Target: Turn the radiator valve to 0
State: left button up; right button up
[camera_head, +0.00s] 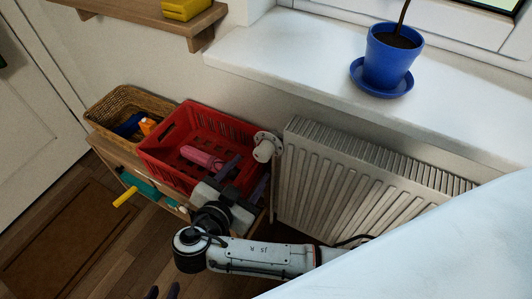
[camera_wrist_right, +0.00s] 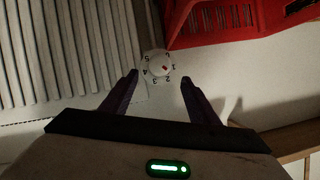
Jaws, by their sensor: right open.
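The radiator valve (camera_head: 265,147) is a white knob at the left end of the white radiator (camera_head: 345,190). In the right wrist view the valve (camera_wrist_right: 157,66) faces me, with several digits around its dial and a small red mark on the right part of its face, near the 1. My right gripper (camera_head: 250,168) is open just in front of the valve. In the wrist view its dark purple fingers (camera_wrist_right: 160,82) stand on either side, apart from the knob.
A red crate (camera_head: 160,158) with a pink item stands on a wooden shelf just left of the valve, close to my right gripper. A wicker basket (camera_head: 100,108) is further left. A blue flowerpot (camera_head: 388,62) stands on the white windowsill (camera_head: 290,50) above.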

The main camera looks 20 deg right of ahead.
aim_at(260, 157)
jog(key=x, duration=0.9)
jog(key=shift+d+f, duration=0.1)
jog(key=shift+c, duration=0.2)
jog(key=c, duration=1)
